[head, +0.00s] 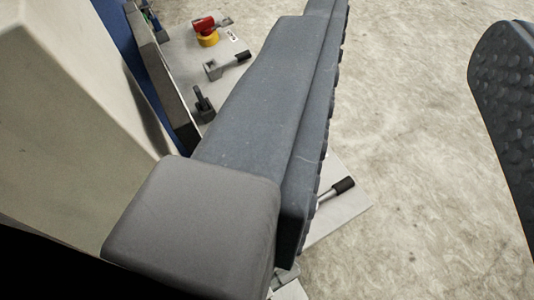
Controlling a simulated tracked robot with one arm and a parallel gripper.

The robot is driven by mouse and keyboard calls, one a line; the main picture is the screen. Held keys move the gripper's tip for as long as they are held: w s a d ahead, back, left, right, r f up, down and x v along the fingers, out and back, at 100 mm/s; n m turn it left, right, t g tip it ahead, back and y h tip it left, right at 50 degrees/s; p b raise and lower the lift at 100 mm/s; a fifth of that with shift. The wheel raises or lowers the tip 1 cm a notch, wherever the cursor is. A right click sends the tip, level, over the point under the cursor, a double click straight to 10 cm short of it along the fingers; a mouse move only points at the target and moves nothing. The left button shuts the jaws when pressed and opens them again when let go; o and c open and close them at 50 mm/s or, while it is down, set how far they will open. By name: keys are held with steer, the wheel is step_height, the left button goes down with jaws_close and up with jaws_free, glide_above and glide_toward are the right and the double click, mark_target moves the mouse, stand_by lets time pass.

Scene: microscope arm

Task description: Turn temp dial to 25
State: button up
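My gripper (425,40) is open. Its large grey left finger crosses the middle of the head view, and its dark studded right finger stands at the right edge. I cannot make out a temp dial or any number scale. A red handle on a yellow round base (208,39) sits on a pale panel at the upper left, beyond and left of the left finger. The left finger hides part of the panels behind it.
The pale panel (178,45) carries a grey block with a black-tipped lever (228,65) and a dark clamp-like part (203,104). Another black-handled lever (336,189) shows right of the left finger on a pale plate (350,208). A blue surface (122,38) stands at left. Mottled floor (420,200) is clear.

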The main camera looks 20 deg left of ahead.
steer(key=shift+w+r, duration=0.1)
steer(key=shift+w, duration=0.3)
